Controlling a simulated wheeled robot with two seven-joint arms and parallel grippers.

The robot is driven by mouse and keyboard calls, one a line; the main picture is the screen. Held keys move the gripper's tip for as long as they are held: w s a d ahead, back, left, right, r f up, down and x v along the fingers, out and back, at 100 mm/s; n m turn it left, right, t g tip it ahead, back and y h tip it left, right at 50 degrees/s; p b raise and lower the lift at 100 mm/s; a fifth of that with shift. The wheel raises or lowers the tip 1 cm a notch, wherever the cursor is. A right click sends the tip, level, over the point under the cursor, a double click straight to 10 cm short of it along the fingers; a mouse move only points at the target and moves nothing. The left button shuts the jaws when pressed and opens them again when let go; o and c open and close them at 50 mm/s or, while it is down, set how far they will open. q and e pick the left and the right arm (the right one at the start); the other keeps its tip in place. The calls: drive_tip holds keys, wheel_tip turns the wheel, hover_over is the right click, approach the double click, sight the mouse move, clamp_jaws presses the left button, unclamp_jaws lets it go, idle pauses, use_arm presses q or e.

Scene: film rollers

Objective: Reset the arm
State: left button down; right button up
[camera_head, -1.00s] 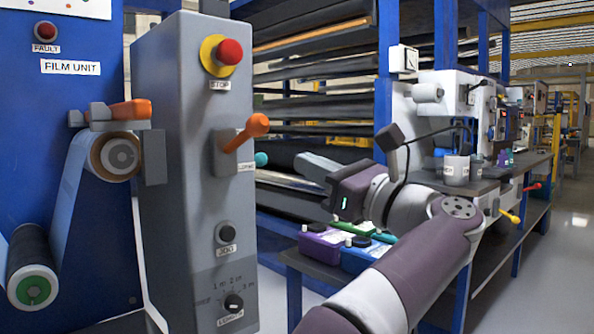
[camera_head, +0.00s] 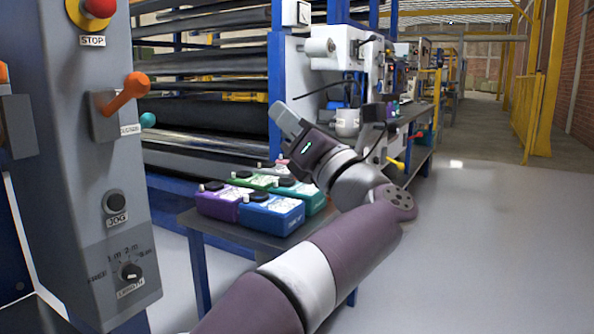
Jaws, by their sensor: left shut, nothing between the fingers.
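My left arm, purple and white, rises from the bottom of the head view. Its left gripper (camera_head: 284,119) is shut and empty, with the grey fingers pointing up and to the left. It shows in front of the blue rack post and the rollers, above the colored cartridges, and seems to touch nothing. The wrist hides part of the bench behind it. My right gripper is not in view.
A grey control box (camera_head: 75,170) with an orange lever (camera_head: 128,95) stands at left. Purple (camera_head: 221,203) and blue (camera_head: 270,213) cartridges, with others, lie on a small table (camera_head: 190,222). White machines (camera_head: 342,55) stand behind. The floor (camera_head: 490,240) at right is clear.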

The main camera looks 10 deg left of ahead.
use_arm(q)
drive_tip(key=w+d+f+m+t+h+p, duration=0.1)
drive_tip(key=w+d+f+m+t+h, duration=0.35)
drive_tip(key=m+h, duration=0.6)
drive_tip(key=w+d+f+m+t+h+p, duration=0.15)
drive_tip(key=w+d+f+m+h, duration=0.45)
drive_tip(key=m, duration=0.8)
drive_tip(key=s+d+f+m+g+h+p, duration=0.1)
drive_tip(key=s+f+m+g+h, duration=0.2)
drive_tip(key=f+m, duration=0.4)
drive_tip(key=s+f+m+g+h, duration=0.2)
drive_tip(key=f+m+g+h, duration=0.15)
drive_tip(key=f, duration=0.55)
drive_tip(key=s+a+f+m+g+y+p, duration=0.2)
drive_tip(key=s+a+f+m+g, duration=0.3)
drive_tip(key=s+a+f, duration=0.55)
drive_tip(key=s+a+f+m+g+y+p, duration=0.25)
drive_tip(key=s+a+f+g, duration=0.4)
drive_tip(key=s, duration=0.65)
drive_tip(key=s+a+r+n+g+p, duration=0.2)
drive_tip(key=s+a+r+p, duration=0.15)
drive_tip(key=p, duration=0.25)
wheel_tip(320, 180, up, 34)
drive_tip(key=p, duration=3.4)
drive_tip(key=shift+r+y, duration=0.25)
drive_tip(key=shift+y, duration=0.1)
